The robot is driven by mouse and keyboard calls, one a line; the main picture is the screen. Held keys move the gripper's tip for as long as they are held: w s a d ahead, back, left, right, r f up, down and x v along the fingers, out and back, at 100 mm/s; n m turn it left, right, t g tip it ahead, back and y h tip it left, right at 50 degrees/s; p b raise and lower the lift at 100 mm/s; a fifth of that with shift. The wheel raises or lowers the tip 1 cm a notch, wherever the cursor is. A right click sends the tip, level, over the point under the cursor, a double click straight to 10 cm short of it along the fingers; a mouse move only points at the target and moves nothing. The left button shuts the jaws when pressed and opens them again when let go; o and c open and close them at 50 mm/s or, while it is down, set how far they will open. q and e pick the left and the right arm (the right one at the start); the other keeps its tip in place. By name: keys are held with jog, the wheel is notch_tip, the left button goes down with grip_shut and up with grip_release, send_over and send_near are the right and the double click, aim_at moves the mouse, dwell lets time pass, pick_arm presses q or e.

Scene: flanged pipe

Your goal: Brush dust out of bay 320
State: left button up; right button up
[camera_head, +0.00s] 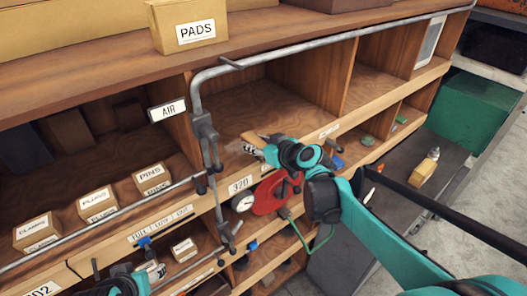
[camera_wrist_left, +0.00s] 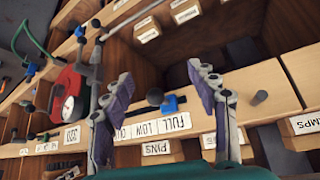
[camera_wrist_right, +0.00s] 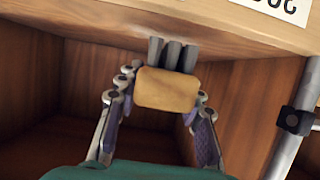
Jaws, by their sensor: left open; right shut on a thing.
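My right gripper (camera_head: 262,148) is at the front of the open bay above the 320 label (camera_head: 240,184). It is shut on a brush; its tan wooden block (camera_wrist_right: 167,90) is between the fingers in the right wrist view, with dark grey bristles (camera_wrist_right: 172,55) pointing away from the palm toward the bay's board. A pale greyish patch (camera_head: 236,147), perhaps dust, shows beside the gripper on the bay floor. My left gripper (camera_wrist_left: 160,92) is open and empty, in front of the lower shelf edge. The head view shows part of my left arm at bottom left.
A grey pipe (camera_head: 208,130) runs up the left side of the bay and along the shelf top. A red device with a gauge (camera_head: 270,195) hangs below the bay's edge. Labelled boxes (camera_head: 97,204) stand left. A green case (camera_head: 480,112) is at right.

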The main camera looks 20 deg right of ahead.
jog(key=b, duration=0.3)
send_over(237, 149)
jog(key=d, duration=0.3)
jog(key=shift+s+a+f, duration=0.25)
jog(key=shift+s+f, duration=0.2)
jog(key=shift+f, duration=0.3)
jog(key=shift+r+x, duration=0.2)
jog(key=shift+x, duration=0.8)
jog(key=shift+w, duration=0.1)
jog(key=shift+f+b, duration=0.45)
jog(key=shift+f, duration=0.1)
jog(key=shift+a, duration=0.1)
jog(key=shift+s+a+r, duration=0.1)
jog(key=shift+s+a, duration=0.15)
jog(key=shift+a, duration=0.3)
jog(key=shift+s+a+r, duration=0.1)
jog(key=shift+s+a, duration=0.15)
jog(key=shift+a, duration=0.3)
jog(key=shift+s+a+f, duration=0.1)
jog(key=shift+s+a, duration=0.1)
jog(key=shift+a, duration=0.3)
jog(key=shift+s+a+f, duration=0.1)
jog(key=shift+s+a, duration=0.05)
jog(key=shift+a, duration=0.4)
jog(key=shift+w+d, duration=0.2)
jog(key=shift+d, duration=0.45)
jog(key=shift+w+d, duration=0.2)
jog(key=shift+d, duration=0.4)
